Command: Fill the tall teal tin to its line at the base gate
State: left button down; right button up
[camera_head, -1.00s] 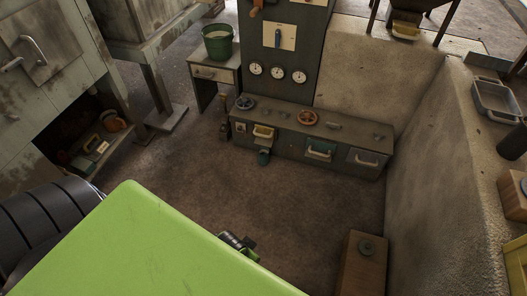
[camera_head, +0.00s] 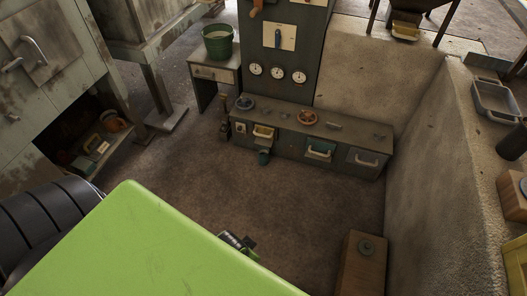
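A small teal, round thing (camera_head: 264,157) stands low in front of the long grey-green console, under a yellow tray (camera_head: 263,132). It looks like a tin, but it is too small to tell its height or how full it is. I cannot make out a fill line or a base gate for certain. A large green panel (camera_head: 150,250) fills the lower left and hides the floor behind it. A small dark part (camera_head: 238,242) sticks out at its right edge; I cannot tell what it is. Neither gripper can be made out.
The console (camera_head: 290,145) carries handwheels (camera_head: 307,117) and drawers. A gauge panel (camera_head: 283,50) rises behind it. A green bucket (camera_head: 218,42) stands on a small table. A wooden block (camera_head: 362,262) is at the lower right, beside a concrete wall (camera_head: 425,190). The middle floor is clear.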

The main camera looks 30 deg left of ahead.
jog(key=shift+w, duration=0.15)
jog(key=shift+f, duration=0.15)
jog(key=shift+s+f, duration=0.2)
jog(key=shift+s, duration=0.1)
jog(key=shift+w, duration=0.1)
dwell(0.3)
jog(key=shift+s+f+p, duration=0.35)
jog(key=shift+f+p, duration=0.1)
jog(key=shift+f, duration=0.4)
dwell(1.1)
jog(key=shift+s+f, duration=0.15)
jog(key=shift+s+d+f, duration=0.1)
jog(key=shift+s+f, duration=0.1)
jog(key=shift+s, duration=0.05)
jog(key=shift+f, duration=0.1)
dwell(0.4)
